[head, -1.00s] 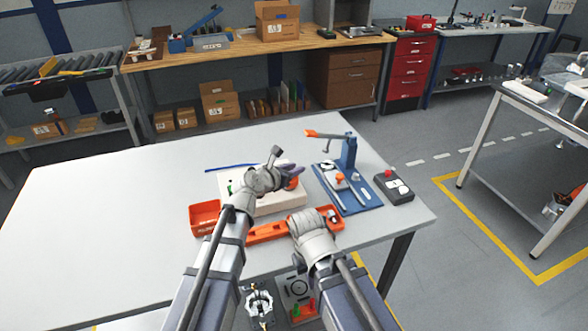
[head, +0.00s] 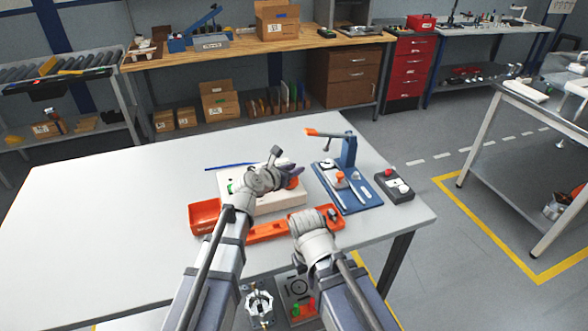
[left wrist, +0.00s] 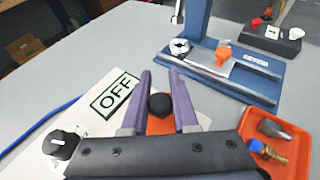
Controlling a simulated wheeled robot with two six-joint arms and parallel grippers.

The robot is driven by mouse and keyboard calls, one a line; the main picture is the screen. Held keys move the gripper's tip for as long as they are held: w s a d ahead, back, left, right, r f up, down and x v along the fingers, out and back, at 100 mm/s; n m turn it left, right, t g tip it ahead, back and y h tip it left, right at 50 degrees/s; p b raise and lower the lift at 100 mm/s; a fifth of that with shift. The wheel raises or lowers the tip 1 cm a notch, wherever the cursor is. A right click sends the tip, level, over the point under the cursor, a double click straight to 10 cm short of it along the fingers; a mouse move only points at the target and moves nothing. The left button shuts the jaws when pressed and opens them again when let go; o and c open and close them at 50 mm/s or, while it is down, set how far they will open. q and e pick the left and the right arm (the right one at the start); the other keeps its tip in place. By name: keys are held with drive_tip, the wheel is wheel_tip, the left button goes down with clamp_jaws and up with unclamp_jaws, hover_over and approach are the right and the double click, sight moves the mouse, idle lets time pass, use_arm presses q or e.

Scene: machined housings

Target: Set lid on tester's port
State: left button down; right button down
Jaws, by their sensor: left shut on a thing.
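My left gripper (left wrist: 158,101) is shut on the black knob (left wrist: 160,106) of an orange lid (left wrist: 160,126), with a purple finger on each side. The lid is over the off-white tester box (head: 285,203), which bears an OFF label (left wrist: 115,95) and a black dial (left wrist: 62,144). In the head view a bit of the orange lid (head: 292,183) shows beside my left gripper. The port is hidden under lid and gripper, and I cannot tell whether the lid touches it. My right gripper (head: 320,224) is low over the orange tray; its fingers are hidden.
A blue clamp fixture (head: 359,199) with an orange-handled lever stands right of the tester. A dark button box (head: 394,187) is beyond it. The orange tray (left wrist: 291,128) holds fittings in front. An orange-red bin (head: 204,216) sits left. The table's left side (head: 100,220) is clear.

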use_arm(q)
drive_tip(key=shift+f+b, duration=0.65)
idle(1.0)
drive_tip(key=shift+c, duration=0.6)
unclamp_jaws()
drive_tip(key=shift+r, duration=0.2)
idle(0.6)
wheel_tip(320, 180, up, 8)
drive_tip(key=p, duration=0.8)
drive_tip(key=shift+f, duration=0.15)
idle(0.3)
